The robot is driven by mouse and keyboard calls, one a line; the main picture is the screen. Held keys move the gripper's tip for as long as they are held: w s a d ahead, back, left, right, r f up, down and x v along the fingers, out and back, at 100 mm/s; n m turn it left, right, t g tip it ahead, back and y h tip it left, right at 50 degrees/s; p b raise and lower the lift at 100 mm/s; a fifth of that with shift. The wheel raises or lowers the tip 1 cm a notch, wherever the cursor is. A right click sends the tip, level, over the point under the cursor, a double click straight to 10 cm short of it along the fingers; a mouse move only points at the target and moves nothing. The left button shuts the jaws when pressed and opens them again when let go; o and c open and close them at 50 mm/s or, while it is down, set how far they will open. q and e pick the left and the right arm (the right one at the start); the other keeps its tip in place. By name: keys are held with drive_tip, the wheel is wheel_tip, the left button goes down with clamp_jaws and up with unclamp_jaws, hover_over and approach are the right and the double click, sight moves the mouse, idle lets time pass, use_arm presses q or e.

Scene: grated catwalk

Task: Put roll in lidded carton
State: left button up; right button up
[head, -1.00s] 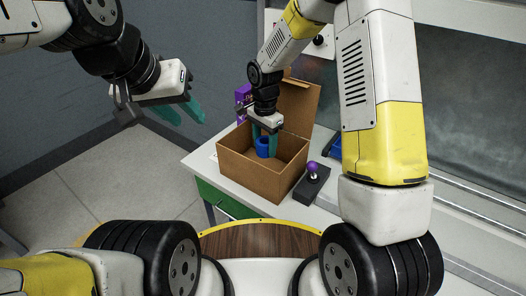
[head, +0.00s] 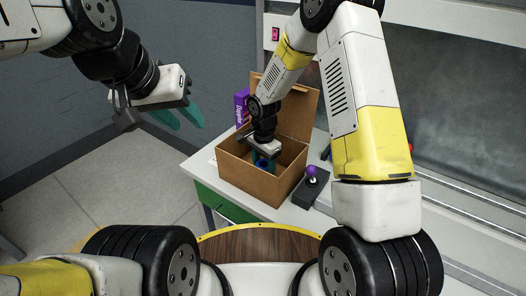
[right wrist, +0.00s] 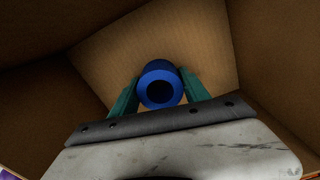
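The open brown carton (head: 251,181) stands on the white table, its lid (head: 296,108) raised at the back. My right gripper (head: 262,163) reaches down into the carton. It is shut on the blue roll (right wrist: 160,84), whose dark hole faces the wrist camera. In the right wrist view, the teal fingers of that gripper (right wrist: 160,90) press on both sides of the roll, above or at the carton floor; I cannot tell if it touches. In the head view the roll (head: 262,164) is partly hidden. My left gripper (head: 180,118) hangs empty at left, its fingers apart.
A joystick box with a purple knob (head: 311,171) stands right of the carton on the table (head: 203,167). A purple box (head: 241,106) stands behind the carton's left side. The floor at left is clear.

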drive_tip(key=o, duration=0.3)
drive_tip(key=shift+r, duration=0.1)
wheel_tip(320, 180, up, 12)
drive_tip(key=s+d+r+n+t, duration=0.1)
drive_tip(key=s+d+r, duration=0.2)
drive_tip(key=r, duration=0.2)
drive_tip(key=s+d+r+n+t+y, duration=0.1)
drive_tip(key=s+d+r+n, duration=0.1)
drive_tip(key=r, duration=0.3)
drive_tip(key=s+d+r+n+t, duration=0.1)
drive_tip(key=s+d+r, duration=0.2)
drive_tip(key=r, duration=0.2)
drive_tip(key=s+d+r+n+t, duration=0.1)
drive_tip(key=s+d+r+n, duration=0.1)
drive_tip(key=s, duration=0.5)
drive_tip(key=s+d+r+n+t+y, duration=0.1)
drive_tip(key=s+d+r+n+t, duration=0.1)
drive_tip(key=s+r+n, duration=0.2)
drive_tip(key=s, duration=0.2)
drive_tip(key=shift+s+d, duration=0.35)
drive_tip(key=shift+s, duration=0.05)
drive_tip(key=shift+r, duration=0.1)
